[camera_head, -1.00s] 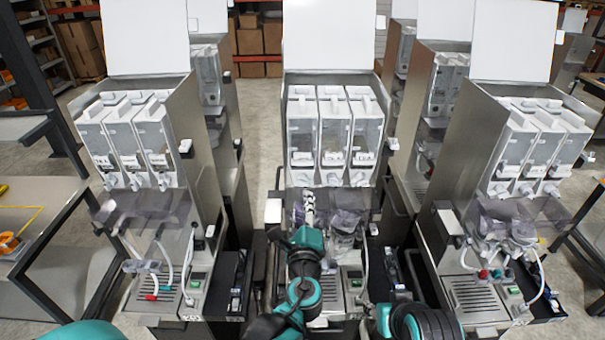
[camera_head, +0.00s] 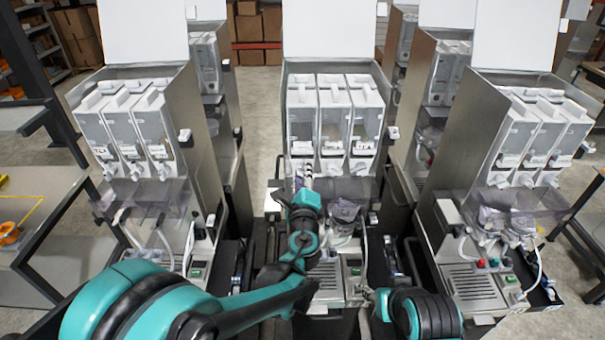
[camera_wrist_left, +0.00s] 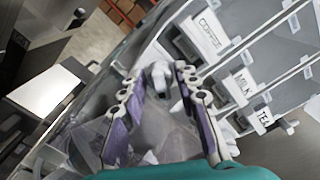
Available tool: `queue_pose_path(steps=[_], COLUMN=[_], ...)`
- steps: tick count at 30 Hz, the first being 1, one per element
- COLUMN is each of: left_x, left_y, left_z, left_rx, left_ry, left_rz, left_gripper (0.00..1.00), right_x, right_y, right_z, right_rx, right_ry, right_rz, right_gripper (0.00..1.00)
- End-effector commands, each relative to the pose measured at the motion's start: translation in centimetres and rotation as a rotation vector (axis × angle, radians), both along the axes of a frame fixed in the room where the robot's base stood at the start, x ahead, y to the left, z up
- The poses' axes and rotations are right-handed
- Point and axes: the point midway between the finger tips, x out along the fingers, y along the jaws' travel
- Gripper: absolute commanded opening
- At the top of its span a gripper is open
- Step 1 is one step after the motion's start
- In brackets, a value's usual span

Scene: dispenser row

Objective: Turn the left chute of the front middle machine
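The front middle machine (camera_head: 333,72) stands upright, with three white canisters side by side and white chutes under them. Its middle chute (camera_head: 331,168) and right chute (camera_head: 361,167) show; the left chute is mostly hidden by my left gripper (camera_head: 304,176). In the left wrist view, labels read COFFEE (camera_wrist_left: 208,34), MILK and TEA. The left chute (camera_wrist_left: 160,76) there is a small white piece between the tips of my left gripper (camera_wrist_left: 161,68). The fingers stand apart on both sides of it; firm contact is not clear. My right gripper (camera_head: 367,293) is low, small and unclear.
A clear plastic guard (camera_head: 352,187) hangs below the chutes, close to my left gripper. Similar machines stand left (camera_head: 130,130) and right (camera_head: 530,135), with narrow gaps between. A grey workbench (camera_head: 45,210) is at the far left.

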Motion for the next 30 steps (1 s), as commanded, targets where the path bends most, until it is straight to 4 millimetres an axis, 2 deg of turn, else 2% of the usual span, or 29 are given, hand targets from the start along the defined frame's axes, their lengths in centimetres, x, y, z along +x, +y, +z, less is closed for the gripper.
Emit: queue_pose_path(steps=[1,4,17,30], left_x=[0.0,0.0,0.0,-0.1], left_y=[0.0,0.0,0.0,0.0], left_z=[0.0,0.0,-0.1,-0.2], left_rx=[0.0,0.0,-0.063,-0.412], left_ry=[0.0,0.0,0.0,0.0], left_rz=[0.0,0.0,0.0,0.0], left_gripper=[0.26,0.0,0.0,0.0], right_x=[0.0,0.0,0.0,0.0], right_y=[0.0,0.0,0.0,0.0], right_z=[0.0,0.0,-0.4,-2.2], right_rx=[0.0,0.0,0.0,0.0], right_ry=[0.0,0.0,0.0,0.0], right_rz=[0.0,0.0,0.0,0.0], right_gripper=[0.4,0.4,0.4,0.4])
